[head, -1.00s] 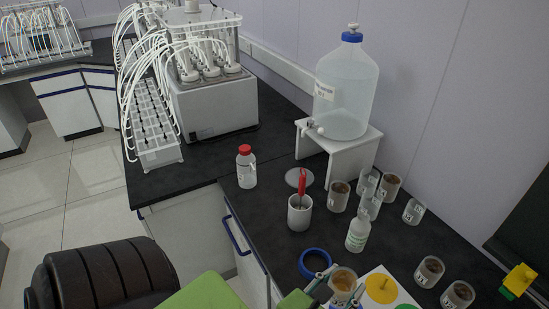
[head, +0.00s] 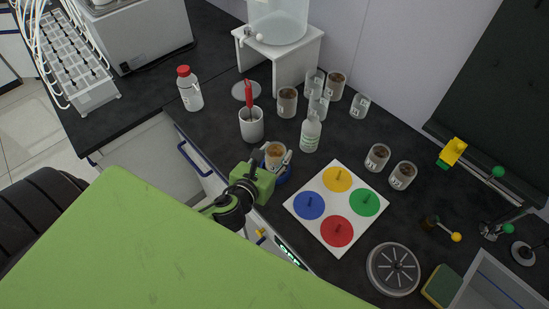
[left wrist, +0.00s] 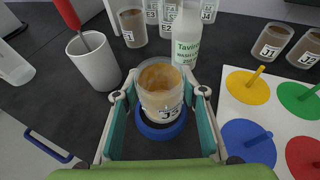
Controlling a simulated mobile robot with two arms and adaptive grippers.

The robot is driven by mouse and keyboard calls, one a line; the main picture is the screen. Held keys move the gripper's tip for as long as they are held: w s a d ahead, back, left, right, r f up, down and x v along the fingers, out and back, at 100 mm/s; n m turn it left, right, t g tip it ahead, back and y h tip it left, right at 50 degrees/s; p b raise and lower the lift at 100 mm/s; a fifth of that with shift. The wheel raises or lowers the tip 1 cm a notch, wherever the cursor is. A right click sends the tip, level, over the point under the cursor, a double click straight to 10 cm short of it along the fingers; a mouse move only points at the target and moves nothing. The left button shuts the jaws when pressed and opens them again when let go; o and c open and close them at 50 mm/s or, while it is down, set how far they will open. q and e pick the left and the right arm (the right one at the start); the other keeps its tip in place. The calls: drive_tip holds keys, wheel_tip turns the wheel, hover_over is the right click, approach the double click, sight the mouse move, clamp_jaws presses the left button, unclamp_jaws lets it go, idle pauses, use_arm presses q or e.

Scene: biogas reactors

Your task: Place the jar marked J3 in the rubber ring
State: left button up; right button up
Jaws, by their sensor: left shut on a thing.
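The jar marked J3 (left wrist: 168,112) is a clear jar with brown contents and a white label. It is upright between the teal-lined fingers of my left gripper (left wrist: 159,97), which is shut on it. In the head view the jar (head: 275,150) shows at the tip of my left gripper (head: 275,158). The blue rubber ring (left wrist: 162,133) lies on the black bench directly under the jar, its rim showing around the jar's lower part. I cannot tell whether the jar's base rests inside the ring or hovers just above it. My right gripper is not in view.
A white board (head: 300,207) with coloured discs lies right of the ring. A white cup (head: 251,125) with a red-handled tool and a white bottle (head: 311,134) stand close behind. Two similar jars (head: 377,157) (head: 403,175) stand farther right.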

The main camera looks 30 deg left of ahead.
sight(278, 156)
use_arm(q)
drive_tip(key=shift+w+a+f, duration=0.1)
drive_tip(key=shift+w+f, duration=0.1)
drive_tip(key=shift+f, duration=0.05)
drive_tip(key=f, duration=0.3)
drive_tip(key=shift+w+a+f, duration=0.15)
drive_tip(key=shift+a, duration=0.05)
drive_tip(key=shift+f, duration=0.2)
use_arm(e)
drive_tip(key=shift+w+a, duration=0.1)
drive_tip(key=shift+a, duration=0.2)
use_arm(q)
drive_tip(key=shift+f, duration=0.15)
drive_tip(key=o, duration=1.4)
drive_tip(key=shift+o, duration=0.2)
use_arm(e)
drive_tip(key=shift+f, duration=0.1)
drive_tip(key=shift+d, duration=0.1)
